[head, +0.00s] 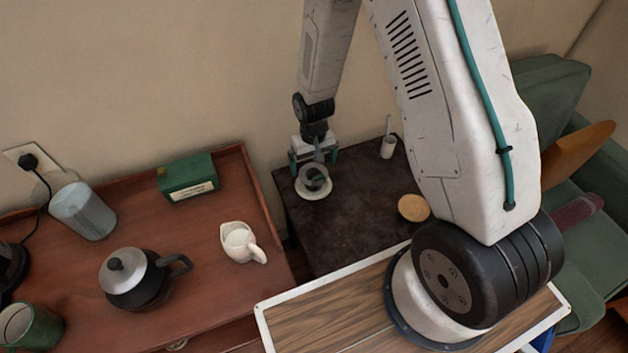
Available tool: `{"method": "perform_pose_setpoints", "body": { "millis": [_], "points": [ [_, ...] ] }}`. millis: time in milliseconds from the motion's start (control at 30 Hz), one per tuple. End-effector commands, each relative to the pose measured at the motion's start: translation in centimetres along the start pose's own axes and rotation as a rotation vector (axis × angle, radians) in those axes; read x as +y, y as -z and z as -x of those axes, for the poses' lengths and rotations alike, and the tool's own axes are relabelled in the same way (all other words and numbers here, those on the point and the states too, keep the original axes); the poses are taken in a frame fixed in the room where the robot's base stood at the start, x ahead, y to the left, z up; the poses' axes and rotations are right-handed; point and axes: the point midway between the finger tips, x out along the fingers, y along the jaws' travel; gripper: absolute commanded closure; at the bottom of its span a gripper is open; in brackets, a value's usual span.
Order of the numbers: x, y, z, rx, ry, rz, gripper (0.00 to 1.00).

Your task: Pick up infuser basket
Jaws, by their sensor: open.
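My gripper (314,164) points down over the far left part of the dark side table, its teal-tipped fingers open. Beneath and between the fingers is a small dark grey cup-like vessel (313,178), which may be the infuser basket or a cup with the basket in it; I cannot tell at this size. It rests on a white saucer (313,194). The fingers partly cover the vessel's top, and I cannot tell whether they touch it.
The dark table (345,225) also holds a small white container with a utensil (388,146) and a round tan disc (413,208). The wooden cabinet (225,285) at left holds a teapot (138,280), white jug (239,241), green box (188,177) and grey canister (83,211).

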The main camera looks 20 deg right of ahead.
Motion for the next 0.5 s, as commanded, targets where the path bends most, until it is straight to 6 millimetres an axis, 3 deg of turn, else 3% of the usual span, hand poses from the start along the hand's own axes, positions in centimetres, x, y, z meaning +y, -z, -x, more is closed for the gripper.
{"method": "perform_pose_setpoints", "body": {
  "millis": [500],
  "points": [
    [0.1,0.1,-6.6,-0.003,0.000,0.000,0.00]
  ]
}}
